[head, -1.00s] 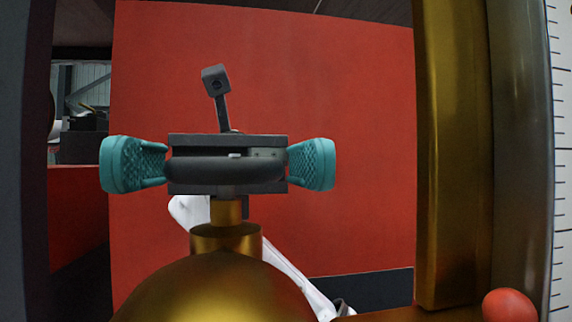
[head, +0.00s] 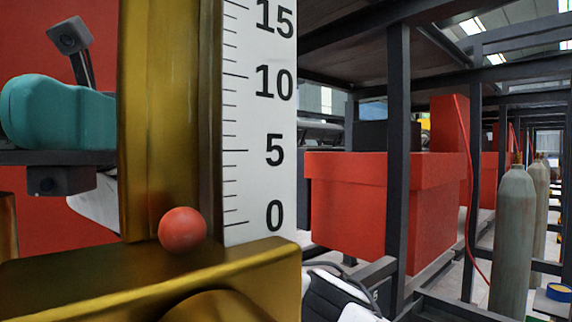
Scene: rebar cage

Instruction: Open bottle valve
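A grey gas bottle (head: 514,240) stands upright at the right of the head view. A small brass-coloured valve (head: 517,158) is at its top, too small to make out in detail. A second, similar bottle (head: 540,190) stands close behind it. My gripper is far from the bottles.
Dark steel posts, one in front (head: 397,150), and low rails stand between me and the bottles. A red box (head: 375,205) fills the middle of the rack. A red hose (head: 467,190) hangs beside the bottles. A blue and yellow roll (head: 559,292) lies at the lower right.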

